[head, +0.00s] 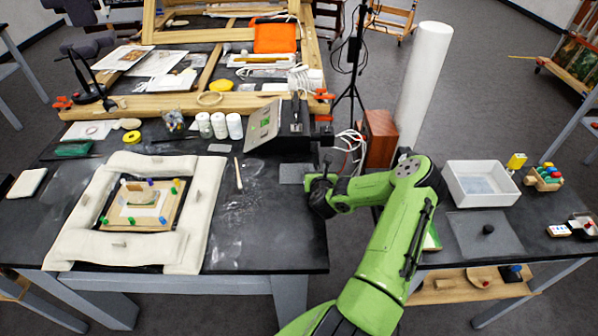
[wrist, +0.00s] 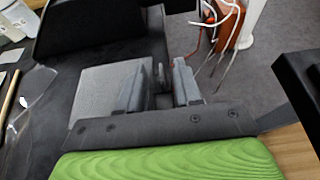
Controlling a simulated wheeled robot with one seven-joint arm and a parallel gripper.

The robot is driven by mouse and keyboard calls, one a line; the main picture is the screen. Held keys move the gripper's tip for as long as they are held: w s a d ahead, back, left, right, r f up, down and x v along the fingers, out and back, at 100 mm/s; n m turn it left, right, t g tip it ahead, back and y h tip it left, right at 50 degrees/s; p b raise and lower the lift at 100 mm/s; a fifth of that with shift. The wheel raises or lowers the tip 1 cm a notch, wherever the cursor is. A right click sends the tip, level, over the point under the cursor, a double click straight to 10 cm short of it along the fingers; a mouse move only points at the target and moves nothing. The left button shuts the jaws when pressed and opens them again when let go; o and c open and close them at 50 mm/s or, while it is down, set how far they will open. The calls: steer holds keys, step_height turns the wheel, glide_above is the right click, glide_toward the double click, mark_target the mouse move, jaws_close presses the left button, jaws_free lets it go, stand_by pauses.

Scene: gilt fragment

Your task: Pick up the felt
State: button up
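A flat grey square (head: 294,173), which looks like the felt, lies on the black table near its right edge, below the dark device. In the wrist view the grey square (wrist: 95,92) lies to the left of and partly behind my gripper's left finger. My gripper (head: 320,183) is just right of the square in the head view, by the table edge. In the wrist view my gripper (wrist: 160,82) has its two grey fingers apart, with a gap and nothing held between them. I cannot tell its exact height above the table. A larger grey sheet (head: 470,243) lies on the right table.
A dark device with a light green-marked panel (head: 263,127) stands behind the felt. White cables (head: 350,148) and a wooden box (head: 379,138) are beyond the table edge. A thin stick (head: 238,173) and white padding (head: 196,215) lie left. A white tray (head: 455,194) stands right.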

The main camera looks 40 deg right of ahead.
steer(key=shift+r, duration=0.1)
steer(key=shift+c, duration=0.8)
steer(key=shift+d+f, duration=0.2)
jaws_close()
steer(key=shift+a+r, duration=0.1)
